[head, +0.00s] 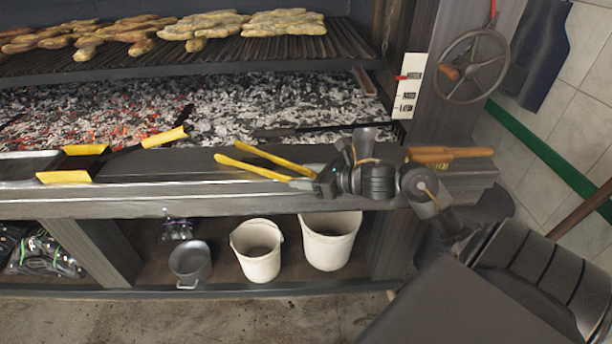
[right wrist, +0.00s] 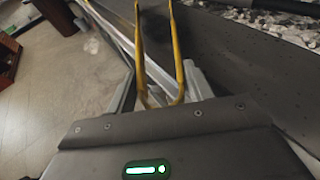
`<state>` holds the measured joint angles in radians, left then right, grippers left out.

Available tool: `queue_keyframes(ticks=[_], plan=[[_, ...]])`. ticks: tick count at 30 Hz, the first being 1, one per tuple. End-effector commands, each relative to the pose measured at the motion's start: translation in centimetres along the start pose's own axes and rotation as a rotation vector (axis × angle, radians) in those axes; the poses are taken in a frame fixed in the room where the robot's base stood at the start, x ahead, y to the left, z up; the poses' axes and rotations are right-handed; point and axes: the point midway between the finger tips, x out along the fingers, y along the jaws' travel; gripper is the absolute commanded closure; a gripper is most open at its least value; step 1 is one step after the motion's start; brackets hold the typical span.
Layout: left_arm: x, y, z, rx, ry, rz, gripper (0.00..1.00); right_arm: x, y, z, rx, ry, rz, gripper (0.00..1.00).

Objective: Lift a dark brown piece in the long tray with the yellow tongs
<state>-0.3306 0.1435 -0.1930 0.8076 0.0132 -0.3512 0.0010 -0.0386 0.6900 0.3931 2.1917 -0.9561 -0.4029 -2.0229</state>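The yellow tongs (head: 262,160) reach left from my right gripper (head: 302,182), low over the front ledge. Their two legs are spread apart. In the right wrist view the tongs (right wrist: 177,50) run out between the grey fingers of the right gripper (right wrist: 160,85), with their joined end close to the palm. The fingers look closed on the legs. A shallow metal tray (head: 25,167) with yellow grips at its right end is cut off by the left edge; I cannot tell if it is the long tray. No dark brown piece is clearly visible. My left gripper is not in view.
Glowing coals (head: 110,115) lie behind the ledge (head: 180,195), under a grate (head: 215,58) with browned food. A yellow-handled tool (head: 165,137) lies left of the tongs. Brown-handled tools (head: 450,154) lie right. Two white buckets (head: 257,255) and a grey pot (head: 190,262) stand below.

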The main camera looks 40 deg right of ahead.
Motion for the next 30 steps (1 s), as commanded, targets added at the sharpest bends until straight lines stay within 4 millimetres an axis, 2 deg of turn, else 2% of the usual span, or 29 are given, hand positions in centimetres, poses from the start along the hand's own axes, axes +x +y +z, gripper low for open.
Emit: queue_keyframes(ticks=[2, 3, 5, 6, 11, 20, 23, 26, 30], plan=[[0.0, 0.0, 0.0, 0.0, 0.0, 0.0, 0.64, 0.0, 0.0, 0.0, 0.0, 0.0, 0.0, 0.49], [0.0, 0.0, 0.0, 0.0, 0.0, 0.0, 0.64, 0.0, 0.0, 0.0, 0.0, 0.0, 0.0, 0.55], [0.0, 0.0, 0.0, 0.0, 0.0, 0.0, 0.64, 0.0, 0.0, 0.0, 0.0, -0.001, 0.0, 0.55], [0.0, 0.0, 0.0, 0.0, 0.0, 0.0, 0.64, 0.0, 0.0, 0.0, 0.0, -0.001, 0.0, 0.46], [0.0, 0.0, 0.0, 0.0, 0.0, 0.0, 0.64, 0.0, 0.0, 0.0, 0.0, -0.001, 0.0, 0.25], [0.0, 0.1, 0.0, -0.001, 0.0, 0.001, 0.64, -0.1, 0.0, -0.1, 0.0, 0.001, 0.0, 0.23], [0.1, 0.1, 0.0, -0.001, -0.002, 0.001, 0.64, -0.8, -0.1, -0.1, 0.0, 0.001, -0.002, 0.23], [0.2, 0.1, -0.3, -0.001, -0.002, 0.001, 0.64, -2.3, -0.1, -0.2, -0.003, 0.003, -0.002, 0.23], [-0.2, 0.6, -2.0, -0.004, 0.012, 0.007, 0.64, -5.1, 0.0, -0.3, -0.002, 0.004, -0.001, 0.23]])
